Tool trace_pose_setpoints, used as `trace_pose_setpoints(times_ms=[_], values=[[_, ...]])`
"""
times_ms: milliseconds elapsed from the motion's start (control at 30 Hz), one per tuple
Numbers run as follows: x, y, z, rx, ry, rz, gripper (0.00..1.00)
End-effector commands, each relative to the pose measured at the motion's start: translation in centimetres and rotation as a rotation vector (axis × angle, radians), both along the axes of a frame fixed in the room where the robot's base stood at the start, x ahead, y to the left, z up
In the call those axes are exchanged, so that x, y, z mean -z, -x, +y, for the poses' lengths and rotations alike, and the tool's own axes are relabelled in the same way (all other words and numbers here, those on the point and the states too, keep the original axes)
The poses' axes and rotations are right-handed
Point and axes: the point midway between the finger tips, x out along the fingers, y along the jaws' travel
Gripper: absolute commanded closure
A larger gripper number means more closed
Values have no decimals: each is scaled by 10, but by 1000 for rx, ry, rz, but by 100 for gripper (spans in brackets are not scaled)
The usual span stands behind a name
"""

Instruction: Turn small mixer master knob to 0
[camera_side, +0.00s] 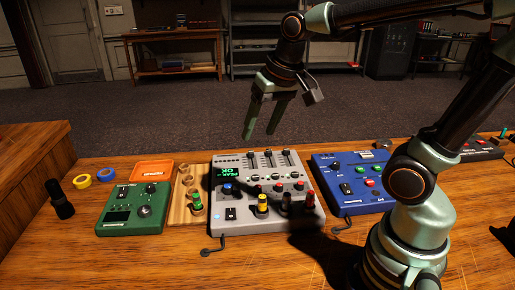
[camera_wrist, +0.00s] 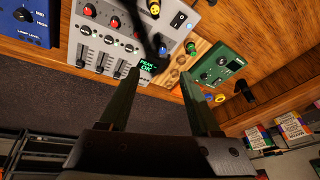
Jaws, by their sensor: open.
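The grey mixer (camera_side: 275,229) lies in the middle of the desk in the side view, with sliders, several red knobs, a blue knob (camera_side: 227,189), a yellow-topped part (camera_side: 262,203) and a green-lettered display (camera_side: 229,171). It also shows upside down at the top of the wrist view (camera_wrist: 88,30). I cannot read which knob is the master or where it points. My gripper (camera_side: 260,133) is open and empty, fingers down, raised above and behind the mixer's far edge, touching nothing. Its fingers also show in the wrist view (camera_wrist: 160,78).
A green box (camera_side: 150,222) and a small wooden rack (camera_side: 180,215) stand left of the mixer, with an orange tray (camera_side: 153,171) behind. A blue device (camera_side: 350,205) stands close on the right. Tape rolls and a black upright object (camera_side: 61,205) are far left.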

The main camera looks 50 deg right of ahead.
Motion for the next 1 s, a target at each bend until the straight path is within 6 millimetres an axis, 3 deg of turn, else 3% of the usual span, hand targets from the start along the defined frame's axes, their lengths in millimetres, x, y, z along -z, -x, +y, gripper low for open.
trace_pose_setpoints(times_ms=[300,500,700,867,1000], values=[[33,-63,-2,404,-110,174,36],[65,-93,-3,631,-144,256,36],[83,-106,-4,749,-154,292,36],[92,-107,-4,767,-155,298,36],[111,-107,-4,767,-153,301,36]])
